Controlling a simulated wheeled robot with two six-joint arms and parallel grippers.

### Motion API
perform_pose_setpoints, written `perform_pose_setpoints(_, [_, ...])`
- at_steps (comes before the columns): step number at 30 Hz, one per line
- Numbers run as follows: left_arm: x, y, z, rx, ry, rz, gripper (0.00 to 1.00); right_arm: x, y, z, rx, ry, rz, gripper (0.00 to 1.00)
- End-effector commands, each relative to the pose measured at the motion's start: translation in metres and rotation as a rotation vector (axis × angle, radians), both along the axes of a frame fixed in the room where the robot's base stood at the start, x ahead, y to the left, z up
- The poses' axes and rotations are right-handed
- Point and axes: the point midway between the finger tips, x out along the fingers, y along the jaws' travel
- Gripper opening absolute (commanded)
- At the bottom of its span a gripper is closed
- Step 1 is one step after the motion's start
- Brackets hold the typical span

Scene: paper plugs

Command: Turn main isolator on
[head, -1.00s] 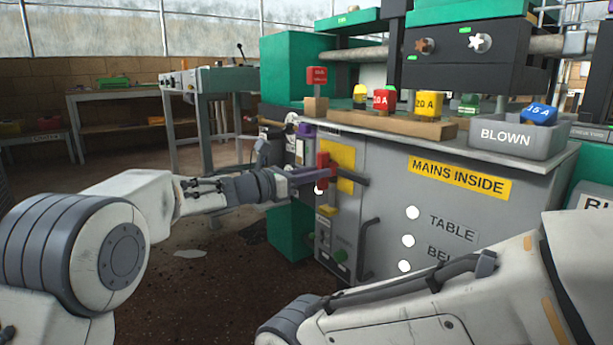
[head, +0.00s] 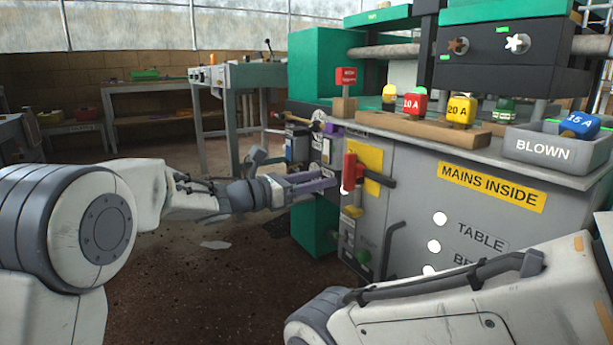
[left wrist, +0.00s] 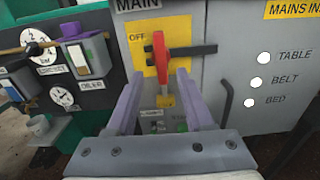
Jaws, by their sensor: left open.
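The main isolator has a red handle (head: 349,171) standing upright on a yellow plate (head: 372,160) on the grey cabinet front. In the left wrist view the red handle (left wrist: 161,58) points up, a dark bar runs level behind it, and the yellow plate (left wrist: 141,50) reads OFF at its upper left. My left gripper (head: 335,184) is open just left of the handle in the head view. In the left wrist view its two purple fingers (left wrist: 158,88) lie either side of the handle's lower part; I cannot tell whether they touch it. My right arm shows, but its gripper is out of view.
Gauges and a switch box (left wrist: 86,58) are left of the isolator. A dark door handle (head: 391,243) stands out below right of it. Fuse plugs sit on a wooden block (head: 425,127) and in a grey BLOWN tray (head: 543,149) on top. Open floor lies left.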

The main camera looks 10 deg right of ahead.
Motion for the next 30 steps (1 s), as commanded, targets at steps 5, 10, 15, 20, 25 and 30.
perform_pose_setpoints(5, [-0.01,0.025,0.002,-0.001,0.001,0.0,0.53,0.0,0.0,0.01,0.0,0.0,0.0,1.0])
perform_pose_setpoints(10, [-0.014,0.033,0.001,-0.002,-0.001,-0.004,0.53,0.0,0.0,0.012,0.0,0.0,0.0,1.0])
perform_pose_setpoints(15, [-0.015,0.032,0.001,-0.002,-0.001,-0.006,0.53,0.0,0.0,0.011,0.0,0.0,0.0,1.0])
perform_pose_setpoints(20, [-0.014,0.032,0.004,-0.005,0.014,0.003,0.53,0.0,0.0,0.014,0.0,0.0,0.0,1.0])
perform_pose_setpoints(25, [-0.01,0.03,0.032,-0.091,0.282,0.165,0.53,0.0,0.0,0.041,0.0,0.0,0.0,1.0])
perform_pose_setpoints(30, [-0.023,0.052,0.051,-0.353,0.891,0.53,0.53,0.0,0.0,0.087,0.0,0.0,0.0,1.0])
